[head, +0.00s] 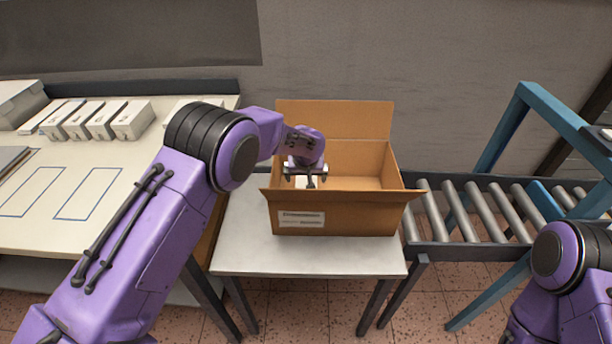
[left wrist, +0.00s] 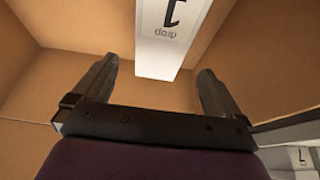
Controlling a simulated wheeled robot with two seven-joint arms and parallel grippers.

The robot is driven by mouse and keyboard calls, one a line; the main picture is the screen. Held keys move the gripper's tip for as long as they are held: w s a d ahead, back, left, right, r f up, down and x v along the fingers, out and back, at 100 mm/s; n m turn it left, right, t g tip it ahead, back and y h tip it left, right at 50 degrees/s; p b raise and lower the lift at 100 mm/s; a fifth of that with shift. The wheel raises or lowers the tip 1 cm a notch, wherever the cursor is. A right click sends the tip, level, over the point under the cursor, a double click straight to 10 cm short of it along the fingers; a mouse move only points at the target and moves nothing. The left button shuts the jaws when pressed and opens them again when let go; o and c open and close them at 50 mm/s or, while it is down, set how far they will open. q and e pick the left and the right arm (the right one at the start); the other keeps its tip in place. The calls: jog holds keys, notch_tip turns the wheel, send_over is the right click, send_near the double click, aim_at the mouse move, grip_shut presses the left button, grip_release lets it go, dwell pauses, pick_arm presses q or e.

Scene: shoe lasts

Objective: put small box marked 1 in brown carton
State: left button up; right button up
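The small white box marked 1 (left wrist: 170,35) is inside the brown carton (head: 340,218), with its printed face towards the left wrist camera. In the head view a small white part of it (head: 302,181) shows below my left gripper (head: 305,176). My left gripper is over the open carton, fingers pointing into it. In the left wrist view its two fingers (left wrist: 158,70) are spread, and the box lies beyond them with gaps on both sides. Whether the box rests on the carton floor is hard to tell. My right gripper is out of view; only its arm shows at lower right.
The carton stands with raised flaps on a small white table (head: 300,258). A roller conveyor (head: 480,212) is to its right. On the left bench (head: 120,170) stand several white boxes (head: 103,120). Another marked white box (left wrist: 302,158) shows outside the carton.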

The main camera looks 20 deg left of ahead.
pick_arm(q)
jog(key=shift+r, duration=0.35)
jog(key=v, duration=1.2)
jog(key=shift+r, duration=0.25)
